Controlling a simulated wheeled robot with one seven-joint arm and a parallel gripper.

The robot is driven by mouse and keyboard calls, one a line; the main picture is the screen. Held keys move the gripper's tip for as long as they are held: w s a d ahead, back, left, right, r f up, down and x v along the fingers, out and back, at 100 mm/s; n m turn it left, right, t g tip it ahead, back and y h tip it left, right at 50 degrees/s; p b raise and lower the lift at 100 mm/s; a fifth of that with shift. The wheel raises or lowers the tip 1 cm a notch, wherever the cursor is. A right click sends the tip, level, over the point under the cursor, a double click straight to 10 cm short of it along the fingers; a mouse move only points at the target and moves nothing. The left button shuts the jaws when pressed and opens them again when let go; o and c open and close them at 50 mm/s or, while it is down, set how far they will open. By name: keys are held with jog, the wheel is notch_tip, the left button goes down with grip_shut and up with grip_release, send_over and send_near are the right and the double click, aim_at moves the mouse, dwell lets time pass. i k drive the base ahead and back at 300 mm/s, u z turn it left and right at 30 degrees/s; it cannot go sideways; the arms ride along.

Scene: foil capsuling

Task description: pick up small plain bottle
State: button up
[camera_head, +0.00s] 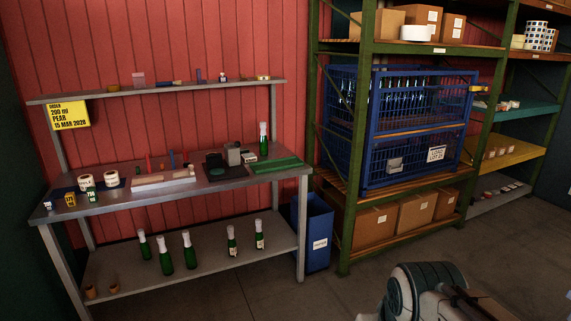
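Several green bottles with pale tops stand upright on the bench's lower shelf. The leftmost bottle (143,246) looks a little smaller, and I see no label on it. Two more bottles without a clear label, one (165,257) and another (190,252), stand to its right. Two bottles with pale labels, one (231,243) and another (259,237), stand further right. Another green bottle (263,143) stands on the worktop at the back right. Part of my arm shows at the bottom right, apart from the bench; my gripper's fingers cannot be seen.
The metal bench (100,267) has a worktop above the lower shelf. White rolls (84,182), a grey device (232,154) and a green mat (277,165) lie on the worktop. A blue bin (318,230) stands beside the bench. Shelving with a blue cage (366,150) stands right. Floor in front is clear.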

aim_at(263, 151)
jog(key=u, duration=0.05)
jog(key=i, duration=1.65)
jog(key=u, duration=0.35)
jog(key=i, duration=1.6)
jog(key=u, duration=0.3)
jog(key=i, duration=0.75)
jog(key=u, duration=0.1)
